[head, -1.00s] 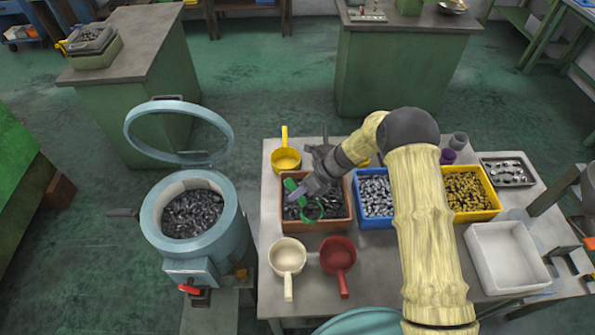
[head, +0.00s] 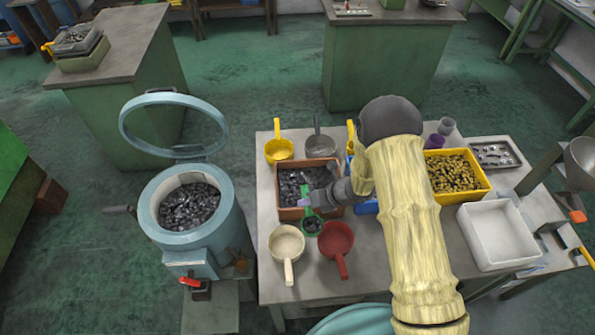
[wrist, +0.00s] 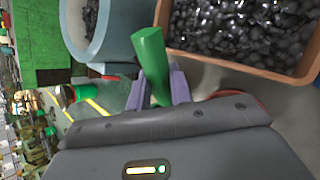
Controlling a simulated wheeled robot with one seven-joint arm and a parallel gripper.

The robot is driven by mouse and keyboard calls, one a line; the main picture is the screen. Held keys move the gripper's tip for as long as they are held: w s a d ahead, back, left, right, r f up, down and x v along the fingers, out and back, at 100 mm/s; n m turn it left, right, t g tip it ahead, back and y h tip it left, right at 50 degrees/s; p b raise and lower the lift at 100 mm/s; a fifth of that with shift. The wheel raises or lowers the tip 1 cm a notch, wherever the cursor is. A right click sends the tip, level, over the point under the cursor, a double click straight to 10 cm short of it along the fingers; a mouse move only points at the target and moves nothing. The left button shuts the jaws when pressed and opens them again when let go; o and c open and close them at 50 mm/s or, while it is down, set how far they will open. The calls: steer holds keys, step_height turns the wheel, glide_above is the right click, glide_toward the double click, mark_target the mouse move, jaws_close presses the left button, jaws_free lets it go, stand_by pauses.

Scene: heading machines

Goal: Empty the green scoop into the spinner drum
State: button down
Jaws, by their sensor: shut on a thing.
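My gripper (head: 307,199) is shut on the handle of the green scoop (head: 304,211). The scoop's small bowl is over the front edge of the brown bin, between the white and red scoops, and looks dark inside. In the wrist view the green handle (wrist: 151,58) stands between the two fingers (wrist: 160,88); the bowl is not clearly seen there. The pale blue spinner drum (head: 229,215) stands to the left, its ring lid (head: 125,118) raised. Dark pieces lie in the drum. Its wall also shows in the wrist view (wrist: 118,38).
The brown bin (head: 293,214) holds dark pieces. A white scoop (head: 286,241) and a red scoop (head: 336,239) lie in front of it; a yellow scoop (head: 279,149) and a grey scoop (head: 320,146) lie behind. A gap separates table and drum.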

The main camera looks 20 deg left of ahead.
steer(key=w+d+m+t+h, duration=0.2)
steer(key=d+m, duration=0.4)
steer(key=d, duration=0.5)
steer(key=w+d+r+m+t+h+b, duration=0.1)
steer(key=w+d+m+t+h, duration=0.2)
steer(key=d+m, duration=0.3)
steer(key=w+d+r+m+t+h+b, duration=0.1)
steer(key=d+m, duration=0.5)
steer(key=d, duration=1.1)
steer(key=shift+w+r+t+h, duration=0.25)
steer(key=shift+w+t+h, duration=0.45)
steer(key=shift+t+h, duration=0.5)
